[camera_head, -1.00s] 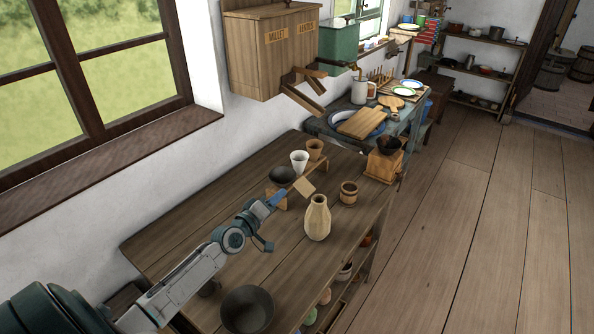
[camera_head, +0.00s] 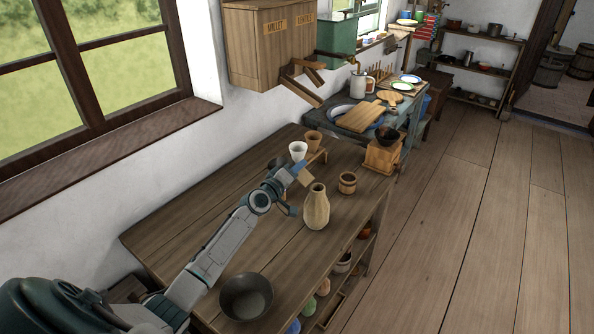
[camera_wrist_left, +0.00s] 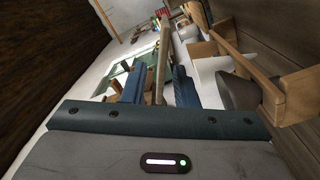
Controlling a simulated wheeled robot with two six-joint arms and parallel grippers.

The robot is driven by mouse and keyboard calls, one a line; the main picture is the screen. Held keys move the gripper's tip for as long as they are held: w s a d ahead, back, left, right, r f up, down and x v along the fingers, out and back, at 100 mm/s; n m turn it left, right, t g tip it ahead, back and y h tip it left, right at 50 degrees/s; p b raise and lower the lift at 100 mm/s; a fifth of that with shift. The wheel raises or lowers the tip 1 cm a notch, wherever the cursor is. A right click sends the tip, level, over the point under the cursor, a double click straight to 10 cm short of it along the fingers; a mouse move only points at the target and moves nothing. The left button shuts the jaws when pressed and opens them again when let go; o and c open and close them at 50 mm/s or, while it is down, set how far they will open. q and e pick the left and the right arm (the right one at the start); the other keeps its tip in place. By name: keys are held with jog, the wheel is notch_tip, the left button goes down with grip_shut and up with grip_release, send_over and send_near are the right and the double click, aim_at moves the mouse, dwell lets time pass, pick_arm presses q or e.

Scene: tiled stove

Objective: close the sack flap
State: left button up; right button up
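I cannot make out a sack or its flap in either view. My left gripper (camera_head: 300,178) is above the far part of the wooden table, just left of a pale faceted vase (camera_head: 317,210). A thin tan wooden piece (camera_head: 307,179) is at its fingertips. In the left wrist view the same piece (camera_wrist_left: 162,55) stands edge-on between the two blue fingers of the left gripper (camera_wrist_left: 157,88), which appear shut on it. My right gripper is not in view.
A white cup (camera_head: 298,151), a brown cup (camera_head: 313,141) and a small wooden tub (camera_head: 347,183) stand near the gripper. A dark bowl (camera_head: 246,296) is at the near end of the table (camera_head: 190,222). A wooden wall box (camera_head: 268,50) hangs beyond.

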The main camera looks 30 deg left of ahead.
aim_at(304, 176)
pick_arm(q)
jog(key=shift+c, duration=0.5)
grip_shut()
jog(key=shift+r, duration=0.1)
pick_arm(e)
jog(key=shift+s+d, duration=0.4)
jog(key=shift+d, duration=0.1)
pick_arm(q)
jog(key=m, duration=0.1)
jog(key=d+r+m, duration=0.1)
jog(key=shift+m, duration=0.4)
jog(key=m, duration=0.1)
jog(key=d+m+b, duration=0.1)
jog(key=shift+s+r+m, duration=0.1)
jog(key=shift+r+m, duration=0.3)
jog(key=shift+d+r+m+b, duration=0.2)
jog(key=shift+d+m+b, duration=0.15)
jog(key=shift+m, duration=0.35)
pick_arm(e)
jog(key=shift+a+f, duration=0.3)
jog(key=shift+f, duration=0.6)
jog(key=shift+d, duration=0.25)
pick_arm(q)
jog(key=shift+o, duration=0.5)
grip_release()
